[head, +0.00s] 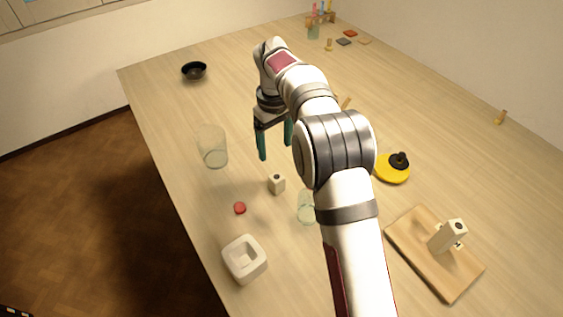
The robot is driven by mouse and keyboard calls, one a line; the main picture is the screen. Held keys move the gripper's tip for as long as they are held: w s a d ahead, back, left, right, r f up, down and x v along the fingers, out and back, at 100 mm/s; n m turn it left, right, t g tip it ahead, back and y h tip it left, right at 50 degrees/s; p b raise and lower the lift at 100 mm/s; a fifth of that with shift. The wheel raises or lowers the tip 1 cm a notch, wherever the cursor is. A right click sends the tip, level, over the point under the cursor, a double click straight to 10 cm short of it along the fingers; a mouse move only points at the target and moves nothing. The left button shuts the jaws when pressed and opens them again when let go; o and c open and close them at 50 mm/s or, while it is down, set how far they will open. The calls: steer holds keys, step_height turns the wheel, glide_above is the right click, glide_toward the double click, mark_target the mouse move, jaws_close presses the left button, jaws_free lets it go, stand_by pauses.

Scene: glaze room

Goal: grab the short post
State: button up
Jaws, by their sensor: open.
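A short cream post (277,184) with a dark spot on top stands on the table near the middle of the head view. My arm hides part of the table to the right.
A clear glass (212,147) stands left of my gripper, and another glass (306,208) is partly behind my arm. A yellow disc (391,174) and wooden board (410,238) lie right; a dark bowl (194,70) stands farther back.

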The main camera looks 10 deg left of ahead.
mark_target(277, 177)
step_height(277, 177, down, 14)
steer(key=shift+s+d+f, duration=0.1)
steer(key=shift+f, duration=0.05)
jaws_close()
stand_by(0.3)
